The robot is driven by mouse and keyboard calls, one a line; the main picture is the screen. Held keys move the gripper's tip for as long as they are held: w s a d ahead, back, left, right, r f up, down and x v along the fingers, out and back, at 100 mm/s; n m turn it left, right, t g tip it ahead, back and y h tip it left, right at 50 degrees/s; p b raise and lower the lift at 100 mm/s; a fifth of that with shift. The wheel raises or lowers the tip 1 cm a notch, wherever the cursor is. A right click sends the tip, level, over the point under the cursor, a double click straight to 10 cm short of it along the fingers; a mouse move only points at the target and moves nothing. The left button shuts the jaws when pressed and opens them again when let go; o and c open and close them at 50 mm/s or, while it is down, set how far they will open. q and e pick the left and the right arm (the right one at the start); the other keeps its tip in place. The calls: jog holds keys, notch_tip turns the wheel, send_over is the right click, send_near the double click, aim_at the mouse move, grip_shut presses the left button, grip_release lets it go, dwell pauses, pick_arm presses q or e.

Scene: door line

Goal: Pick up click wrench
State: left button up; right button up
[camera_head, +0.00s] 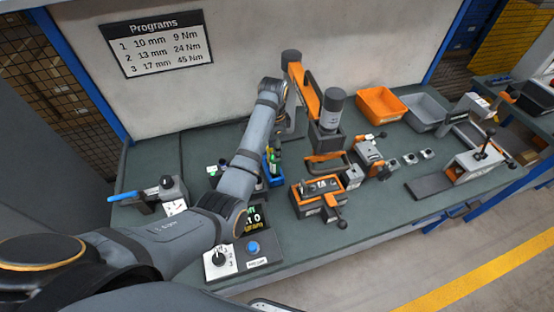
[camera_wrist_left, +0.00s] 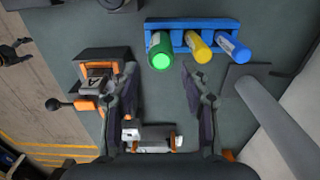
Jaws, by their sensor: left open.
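A tool with a blue handle (camera_head: 126,196), which looks like the click wrench, rests in a small grey stand (camera_head: 173,196) at the left end of the bench. My left gripper (camera_head: 326,158) is far to its right, over the middle of the bench. In the left wrist view its two dark fingers (camera_wrist_left: 162,100) are spread with nothing held between them. The blue-handled tool does not show in the left wrist view. My right gripper is not in view.
A blue rack (camera_wrist_left: 177,24) with green, yellow and blue cylinders is near my left gripper. An orange fixture (camera_head: 304,206) stands in front of it. Orange and grey bins (camera_head: 380,103) are at the back right. A control box (camera_head: 262,262) with a blue button is at the front.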

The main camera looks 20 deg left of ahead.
aim_at(275, 165)
pick_arm(q)
jog(key=shift+s+f, duration=0.3)
jog(key=shift+f, duration=0.35)
jog(key=shift+s+f, duration=0.25)
jog(key=shift+f, duration=0.35)
jog(key=shift+w+d+f+p, duration=0.1)
jog(key=shift+w+f+p, duration=0.1)
jog(key=shift+f, duration=0.3)
jog(key=shift+w+f+p, duration=0.1)
jog(key=shift+w+f, duration=0.05)
jog(key=shift+f, duration=0.35)
notch_tip(275, 165, down, 2)
jog(key=shift+w+f+p, duration=0.15)
jog(key=shift+f+p, duration=0.1)
jog(key=shift+p, duration=0.4)
notch_tip(275, 165, down, 3)
jog(key=shift+r, duration=0.15)
jog(key=shift+w, duration=0.1)
jog(key=shift+c, duration=0.2)
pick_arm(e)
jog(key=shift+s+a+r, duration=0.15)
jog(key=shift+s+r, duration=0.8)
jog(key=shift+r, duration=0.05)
